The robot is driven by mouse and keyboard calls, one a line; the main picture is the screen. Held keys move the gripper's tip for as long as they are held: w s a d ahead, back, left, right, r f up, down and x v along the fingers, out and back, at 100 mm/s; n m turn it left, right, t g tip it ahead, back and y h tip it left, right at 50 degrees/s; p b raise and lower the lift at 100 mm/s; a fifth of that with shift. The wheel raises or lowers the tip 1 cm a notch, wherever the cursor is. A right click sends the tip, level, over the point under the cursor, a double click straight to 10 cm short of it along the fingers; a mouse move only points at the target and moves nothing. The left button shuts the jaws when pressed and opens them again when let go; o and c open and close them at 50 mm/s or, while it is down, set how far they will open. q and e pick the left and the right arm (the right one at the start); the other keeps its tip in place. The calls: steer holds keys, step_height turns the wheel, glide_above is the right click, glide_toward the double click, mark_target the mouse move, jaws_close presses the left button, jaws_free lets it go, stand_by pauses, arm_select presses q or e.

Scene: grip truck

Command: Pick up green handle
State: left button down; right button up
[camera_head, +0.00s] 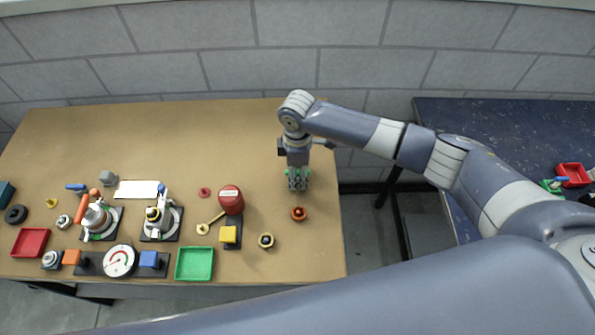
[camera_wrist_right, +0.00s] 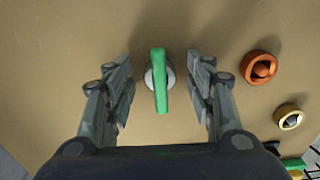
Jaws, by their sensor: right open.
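The green handle (camera_wrist_right: 160,80) is a narrow bar on a round grey base, standing on the tan table. In the right wrist view it lies between the two fingers of my right gripper (camera_wrist_right: 161,88), with a gap on either side. My right gripper is open and points down at it. In the head view my right gripper (camera_head: 298,183) is over the right part of the table. There, green bits show at the sides of the fingers, and the gripper mostly hides the handle. My left gripper is not in view.
An orange round knob (camera_head: 299,214) and a yellow ringed knob (camera_head: 266,240) stand close by. The table's back middle is clear.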

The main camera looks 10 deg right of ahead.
jaws_close()
steer(key=shift+r, duration=0.1)
